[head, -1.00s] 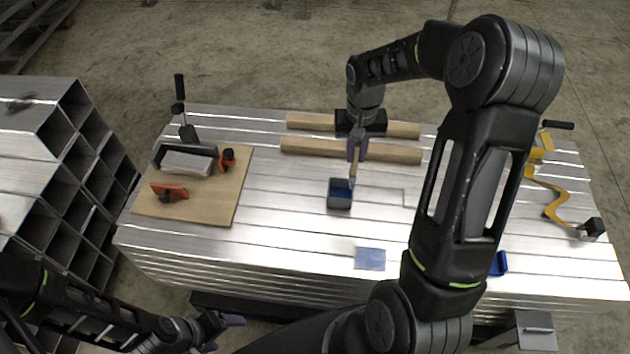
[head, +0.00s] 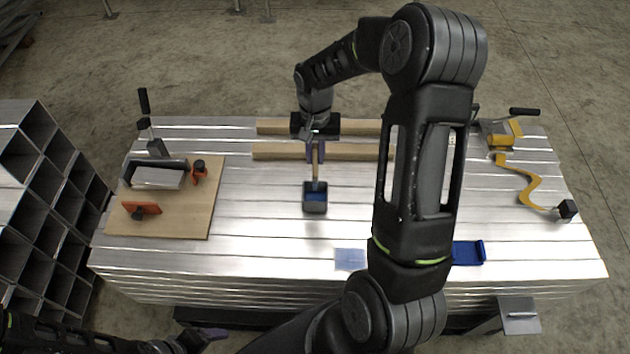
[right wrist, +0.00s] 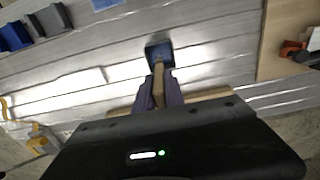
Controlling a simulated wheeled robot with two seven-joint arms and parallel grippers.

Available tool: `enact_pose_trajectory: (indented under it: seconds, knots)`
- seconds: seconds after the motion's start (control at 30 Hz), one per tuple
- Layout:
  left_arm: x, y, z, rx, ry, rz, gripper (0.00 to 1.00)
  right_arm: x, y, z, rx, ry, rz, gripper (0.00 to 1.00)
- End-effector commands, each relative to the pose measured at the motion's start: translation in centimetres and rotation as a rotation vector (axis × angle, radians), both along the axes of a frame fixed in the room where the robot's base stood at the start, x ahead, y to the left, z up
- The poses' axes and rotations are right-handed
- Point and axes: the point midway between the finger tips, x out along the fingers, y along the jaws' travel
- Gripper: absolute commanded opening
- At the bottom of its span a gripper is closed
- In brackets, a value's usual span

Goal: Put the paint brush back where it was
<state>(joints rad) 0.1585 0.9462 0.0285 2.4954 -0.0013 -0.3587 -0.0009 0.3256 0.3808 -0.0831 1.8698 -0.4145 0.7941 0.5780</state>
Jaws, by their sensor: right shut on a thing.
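The paint brush (head: 316,172) has a wooden handle and points down into a small dark container with blue inside (head: 315,203) near the middle of the aluminium surface. My right gripper (head: 315,158) is shut on the brush handle, just behind the container. In the right wrist view the handle (right wrist: 158,78) sits between the two fingers, with its far end at the container (right wrist: 159,50). The bristles are hidden in or behind the container's rim. My left gripper (head: 207,336) is low at the bottom left, away from the table; its jaws are unclear.
Two wooden bars (head: 350,152) lie behind the container. A wooden board (head: 180,215) with a clamped block and orange clamps is at left. A light blue square (head: 350,259) and a blue tray (head: 468,252) lie in front. Yellow tools (head: 520,180) are at right.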

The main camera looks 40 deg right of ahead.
Motion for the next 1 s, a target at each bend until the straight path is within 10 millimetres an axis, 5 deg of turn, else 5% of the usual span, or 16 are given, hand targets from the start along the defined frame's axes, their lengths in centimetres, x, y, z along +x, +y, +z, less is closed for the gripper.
enact_pose_trajectory:
  seconds: [0.2,0.53,0.8,1.0]
  knots:
    - [0.0,0.0,0.0,0.0,0.0,0.0,0.76,0.0,0.0,-3.3,0.0,0.001,0.0,0.0]
    - [0.0,0.0,0.0,0.0,0.0,0.0,0.76,0.0,0.0,-3.6,-0.001,-0.001,0.0,0.0]
    - [0.0,0.0,-0.1,0.0,0.0,0.0,0.76,0.0,0.0,-6.8,0.001,0.001,0.001,0.0]
    - [0.0,0.0,-0.1,0.0,0.0,0.0,0.76,0.1,0.0,-7.2,0.0,-0.001,0.001,0.0]
